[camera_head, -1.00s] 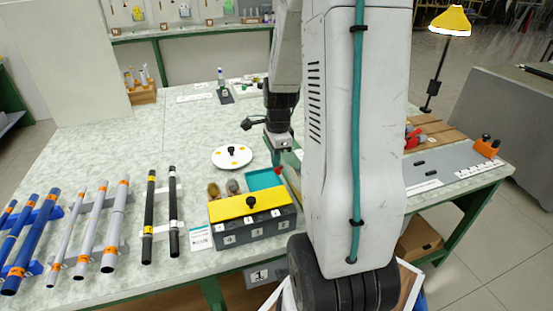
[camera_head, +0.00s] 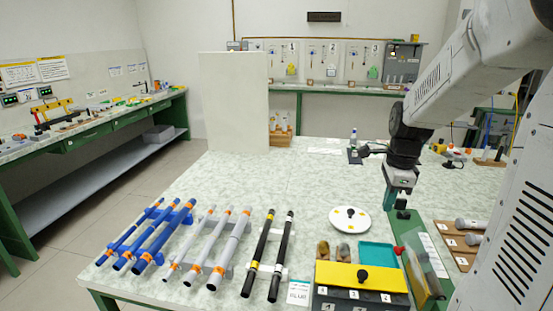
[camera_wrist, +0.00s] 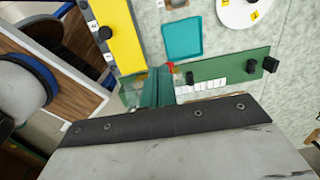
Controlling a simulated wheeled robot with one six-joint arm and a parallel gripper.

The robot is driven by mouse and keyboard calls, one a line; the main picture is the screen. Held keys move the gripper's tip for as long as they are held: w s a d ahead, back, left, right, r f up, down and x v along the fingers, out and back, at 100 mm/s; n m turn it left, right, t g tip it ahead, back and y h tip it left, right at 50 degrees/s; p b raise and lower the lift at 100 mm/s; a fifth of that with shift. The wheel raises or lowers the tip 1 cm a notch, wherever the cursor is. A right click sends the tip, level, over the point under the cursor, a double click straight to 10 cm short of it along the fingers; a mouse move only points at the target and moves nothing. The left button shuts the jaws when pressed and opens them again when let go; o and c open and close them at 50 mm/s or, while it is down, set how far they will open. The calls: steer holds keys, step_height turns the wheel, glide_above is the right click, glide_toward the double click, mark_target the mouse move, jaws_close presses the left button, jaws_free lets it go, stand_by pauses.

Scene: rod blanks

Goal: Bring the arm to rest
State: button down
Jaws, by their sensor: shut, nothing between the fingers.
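My gripper (camera_head: 402,212) hangs at the end of my arm on the right of the head view, pointing down. Its jaws look shut with nothing held. It is above the right part of the pale green worktable (camera_head: 300,180), to the right of a white disc (camera_head: 350,220) and near the far end of a green board (camera_head: 412,240). How high it hangs is hard to tell. In the wrist view, the green board (camera_wrist: 228,70) and a teal tray (camera_wrist: 182,40) show, and a large grey surface covers the lower part.
Blue rods (camera_head: 165,237), grey rods (camera_head: 230,250) and black rods (camera_head: 258,252) lie on racks at the table's front left. A yellow-topped box (camera_head: 335,274) stands at the front beside the teal tray (camera_head: 378,255). A pale upright panel (camera_head: 233,105) stands at the back. The table's middle is clear.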

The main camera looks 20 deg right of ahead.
steer(key=s+a+r+n, duration=0.3)
steer(key=s+a+n, duration=0.5)
steer(key=a+n, duration=0.2)
steer(key=s+a+r+n, duration=0.3)
steer(key=s+a+n, duration=0.6)
steer(key=n, duration=0.5)
steer(key=shift+a+r+t, duration=0.35)
steer(key=shift+a+t, duration=0.05)
steer(key=shift+a, duration=0.5)
steer(key=shift+s, duration=0.1)
